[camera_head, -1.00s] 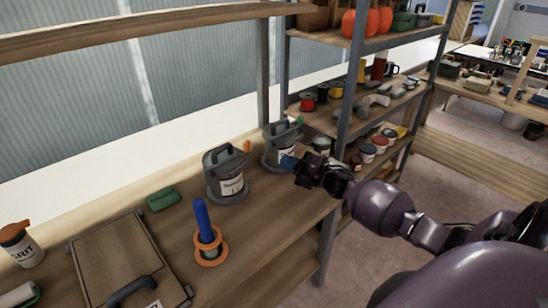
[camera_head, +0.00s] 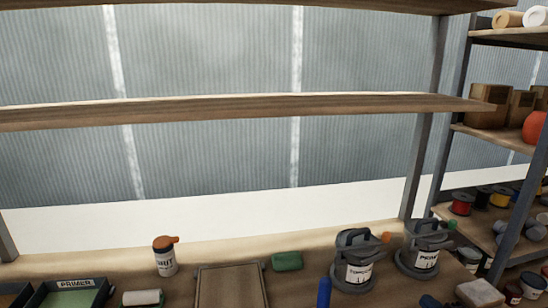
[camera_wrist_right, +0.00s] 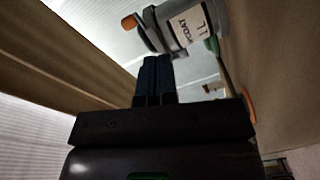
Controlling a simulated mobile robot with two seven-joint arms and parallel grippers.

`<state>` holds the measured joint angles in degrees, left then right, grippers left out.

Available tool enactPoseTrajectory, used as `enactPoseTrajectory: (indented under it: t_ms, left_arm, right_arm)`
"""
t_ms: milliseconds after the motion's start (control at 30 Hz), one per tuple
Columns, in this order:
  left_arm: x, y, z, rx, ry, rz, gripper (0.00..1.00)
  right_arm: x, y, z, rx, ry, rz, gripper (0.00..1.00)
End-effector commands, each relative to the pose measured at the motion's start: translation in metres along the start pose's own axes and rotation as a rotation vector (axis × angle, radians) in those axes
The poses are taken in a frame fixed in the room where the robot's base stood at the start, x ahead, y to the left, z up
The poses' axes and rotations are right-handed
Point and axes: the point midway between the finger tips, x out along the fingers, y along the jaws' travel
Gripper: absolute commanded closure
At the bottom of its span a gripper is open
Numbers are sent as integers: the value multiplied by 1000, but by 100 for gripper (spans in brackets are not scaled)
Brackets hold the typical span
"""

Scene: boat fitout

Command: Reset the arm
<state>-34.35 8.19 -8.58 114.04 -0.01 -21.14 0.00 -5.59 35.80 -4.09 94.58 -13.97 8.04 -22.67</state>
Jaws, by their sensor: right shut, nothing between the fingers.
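My right gripper (camera_wrist_right: 156,68) shows in the wrist view with its two dark blue fingers together and nothing between them. A grey pot with a white label, the topcoat pot (camera_wrist_right: 187,28), appears just beyond the fingertips, apart from them as far as I can tell. In the head view only a small dark part of my right gripper (camera_head: 430,301) shows at the bottom edge, below the grey pots. The rest of my right arm is out of that picture. My left gripper is in neither view.
The topcoat pot (camera_head: 354,270) and a second grey pot (camera_head: 424,258) stand on the bench. Left of them are a green block (camera_head: 287,261), a flat wooden case (camera_head: 230,286), an orange-capped bottle (camera_head: 165,260) and a primer tray (camera_head: 74,298). A shelf board (camera_head: 250,108) spans above; a loaded rack stands right.

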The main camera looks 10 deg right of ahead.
Motion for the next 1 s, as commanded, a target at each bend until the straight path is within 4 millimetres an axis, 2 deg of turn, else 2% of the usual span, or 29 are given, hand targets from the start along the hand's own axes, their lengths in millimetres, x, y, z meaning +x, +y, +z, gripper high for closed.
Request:
enactPoseTrajectory:
  t_ms: [100, 267, 500, 800, 1000]
  left_arm:
    - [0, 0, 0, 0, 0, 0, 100]
    - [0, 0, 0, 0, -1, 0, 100]
    - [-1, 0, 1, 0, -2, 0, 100]
    - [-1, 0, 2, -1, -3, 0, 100]
    - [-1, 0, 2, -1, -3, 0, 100]
  right_arm:
    - [-18, -24, -15, 140, -134, -51, 100]
    - [-47, -50, -34, 324, -320, -129, 100]
    - [-104, -82, -68, 593, -600, -259, 100]
    - [-185, -102, -121, 882, -927, -433, 100]
    - [-218, -103, -144, 981, -1054, -506, 100]
